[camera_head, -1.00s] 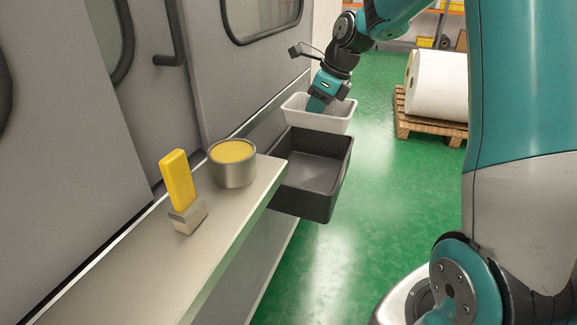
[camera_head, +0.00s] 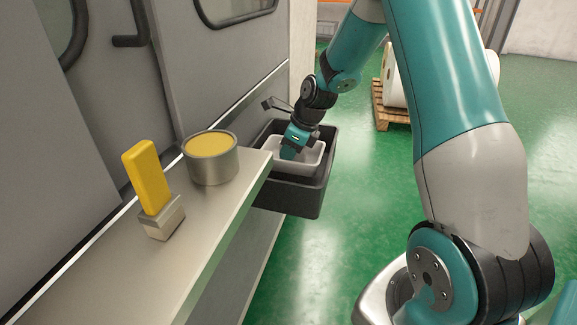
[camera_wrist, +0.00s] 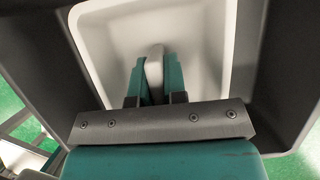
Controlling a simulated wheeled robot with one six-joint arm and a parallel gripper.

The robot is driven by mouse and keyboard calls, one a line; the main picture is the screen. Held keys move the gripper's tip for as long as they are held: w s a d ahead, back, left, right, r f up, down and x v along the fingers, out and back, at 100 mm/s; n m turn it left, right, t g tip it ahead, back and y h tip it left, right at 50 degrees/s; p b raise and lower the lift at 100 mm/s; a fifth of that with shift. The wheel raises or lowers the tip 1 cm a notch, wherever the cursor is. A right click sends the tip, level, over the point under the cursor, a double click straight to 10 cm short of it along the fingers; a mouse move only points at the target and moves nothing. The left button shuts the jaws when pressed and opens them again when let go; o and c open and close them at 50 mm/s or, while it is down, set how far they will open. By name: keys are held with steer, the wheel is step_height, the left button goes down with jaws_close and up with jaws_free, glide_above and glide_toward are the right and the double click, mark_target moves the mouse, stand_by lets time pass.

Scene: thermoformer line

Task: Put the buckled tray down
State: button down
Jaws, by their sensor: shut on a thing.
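The white tray (camera_head: 312,159) is inside the mouth of the dark grey bin (camera_head: 290,198), at the end of the bench. My gripper (camera_head: 290,152) reaches down into the tray and is shut on it. In the wrist view, my gripper (camera_wrist: 154,75) pinches a pale upright part of the tray (camera_wrist: 205,45) between its two teal fingers. The bin's dark walls (camera_wrist: 277,65) surround the tray there. The tray looks roughly level. Its underside is hidden, so I cannot tell whether it touches the bin floor.
A steel bench (camera_head: 190,235) holds a can with a yellow top (camera_head: 211,165) and a yellow block in a metal holder (camera_head: 150,180). A grey machine wall (camera_head: 165,95) stands close behind the bin. A wooden pallet (camera_head: 390,115) with white rolls stands behind. Green floor is clear right of the bin.

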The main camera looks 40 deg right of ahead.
steer(key=shift+f+b, duration=0.3)
steer(key=shift+f, duration=1.7)
steer(key=c, duration=1.2)
jaws_free()
steer(key=shift+f, duration=0.1)
steer(key=shift+o, duration=0.2)
steer(key=p+v, duration=0.2)
steer(key=v, duration=1)
steer(key=shift+s, duration=0.15)
